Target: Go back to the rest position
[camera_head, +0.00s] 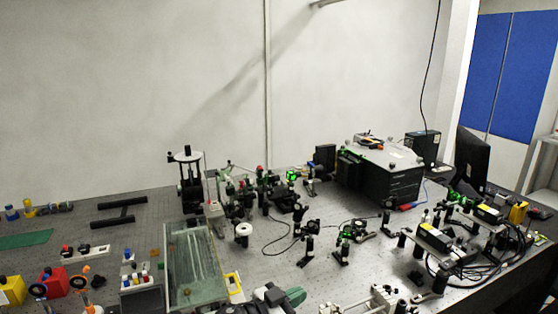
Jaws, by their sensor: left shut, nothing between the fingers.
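My left gripper (278,297) is low in the head view, at the bottom edge just right of the middle. It looks dark and grey, and it is shut with nothing seen held in it. A dark green piece shows at its right end; I cannot tell if it belongs to the gripper. My right gripper is not in view. The perforated optical bench (130,238) spreads below and around the left gripper.
A glass-topped tray (192,262) lies left of the gripper. Several optical mounts (341,252) stand behind and to the right, with loose cables among them. A large dark box (385,183) stands at the back right. A monitor (471,160) is at the far right.

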